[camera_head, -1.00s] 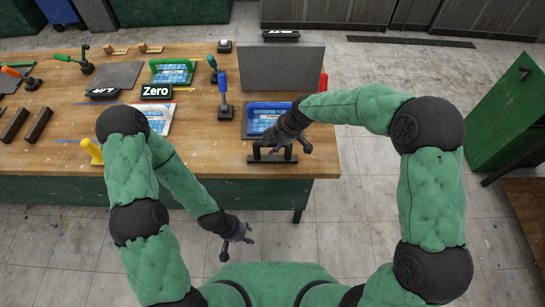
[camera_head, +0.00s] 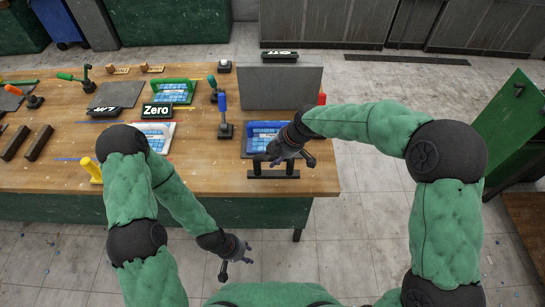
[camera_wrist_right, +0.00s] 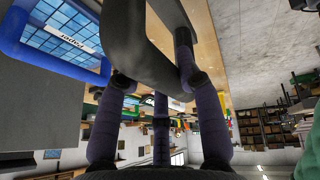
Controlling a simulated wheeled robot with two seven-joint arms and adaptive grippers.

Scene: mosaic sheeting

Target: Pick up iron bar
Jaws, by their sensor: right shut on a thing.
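A dark iron bar piece with two short uprights (camera_head: 272,174) is at the table's front right edge. My right gripper (camera_head: 287,157) is directly over it, fingers pointing down. In the right wrist view, the purple fingers of my right gripper (camera_wrist_right: 160,85) close around a dark grey angled metal piece (camera_wrist_right: 122,45), which I take to be the iron bar. I cannot tell whether it is clear of the table. My left gripper (camera_head: 235,268) hangs low in front of the table, empty, its fingers spread.
A blue tray with tiles (camera_head: 262,132) is just behind the right gripper, with a grey upright panel (camera_head: 282,87) beyond it. A blue-handled tool (camera_head: 224,118) stands to the left. Two dark bars (camera_head: 38,142) lie farther left. The wooden table's front middle (camera_head: 215,180) is clear.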

